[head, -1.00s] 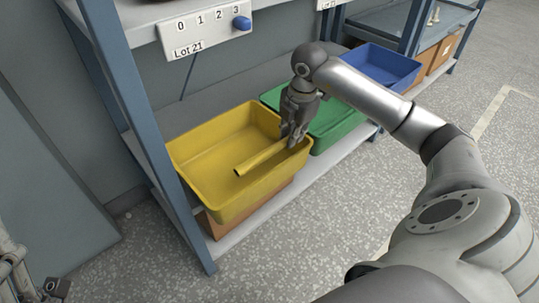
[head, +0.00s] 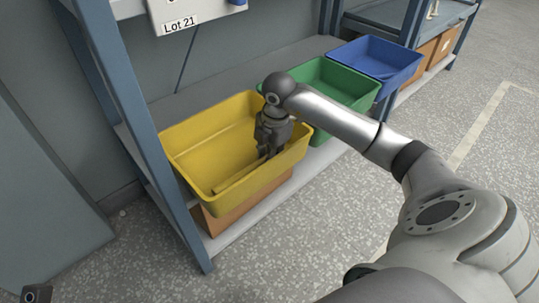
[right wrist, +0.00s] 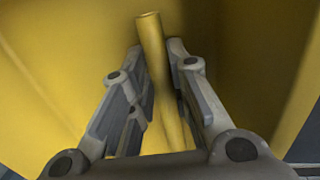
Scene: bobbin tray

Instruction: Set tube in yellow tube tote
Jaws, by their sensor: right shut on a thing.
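The yellow tube (head: 238,177) is long and thin and lies at a slant inside the yellow tote (head: 187,131), low near its front wall. My right gripper (head: 269,151) reaches down into the tote's right part and is shut on the tube near its right end. In the right wrist view the tube (right wrist: 151,38) runs between the two fingers (right wrist: 156,52). Whether the tube touches the tote's floor is hard to tell. Only a small dark part of what seems to be my left gripper (head: 37,294) shows at the bottom left corner.
The yellow tote stands on a lower shelf (head: 237,227) above a cardboard box (head: 222,224). A green tote (head: 345,83) and a blue tote (head: 388,61) stand to its right. A blue shelf post (head: 150,150) rises at the left. A "Lot 21" label (head: 180,27) hangs above.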

